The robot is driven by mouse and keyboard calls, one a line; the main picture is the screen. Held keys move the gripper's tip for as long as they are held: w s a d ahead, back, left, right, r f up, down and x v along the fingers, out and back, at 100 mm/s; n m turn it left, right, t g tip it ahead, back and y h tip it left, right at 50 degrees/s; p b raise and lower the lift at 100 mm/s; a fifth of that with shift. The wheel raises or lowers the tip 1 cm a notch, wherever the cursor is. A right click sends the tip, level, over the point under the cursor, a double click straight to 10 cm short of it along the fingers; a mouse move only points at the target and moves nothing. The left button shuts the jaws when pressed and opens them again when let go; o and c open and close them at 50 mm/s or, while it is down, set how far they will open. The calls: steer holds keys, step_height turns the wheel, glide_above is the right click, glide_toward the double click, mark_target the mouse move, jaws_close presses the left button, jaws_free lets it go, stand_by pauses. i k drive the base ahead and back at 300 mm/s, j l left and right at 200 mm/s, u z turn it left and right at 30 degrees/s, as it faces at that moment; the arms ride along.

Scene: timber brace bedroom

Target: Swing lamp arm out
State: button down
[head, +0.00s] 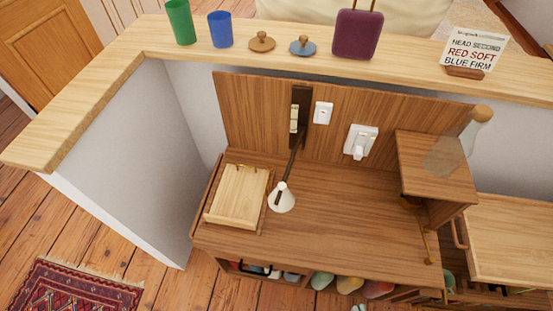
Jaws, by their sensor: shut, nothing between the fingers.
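A wall lamp hangs over the desk (350,222). Its dark mounting plate (300,118) is fixed to the timber back panel. A thin dark lamp arm (294,158) reaches from the plate toward the front, slanting slightly left. A white cone shade (281,198) is at the arm's end, just right of a pale wooden board. My gripper does not show in this view, so nothing of mine is seen touching the lamp.
The pale board (237,193) lies on the desk's left. A switch (323,113) and a white wall fitting (361,141) are right of the plate. A raised box (434,160) with a clear bottle (455,145) bounds the right. A ledge (120,62) runs behind. The desk's middle is clear.

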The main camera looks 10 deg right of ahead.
mark_target(302, 129)
steer(key=i+j+u, duration=0.15)
steer(key=j, duration=0.3)
steer(key=j+u, duration=0.1)
steer(key=j, duration=0.35)
steer(key=i+j+u, duration=0.15)
steer(key=j, duration=0.25)
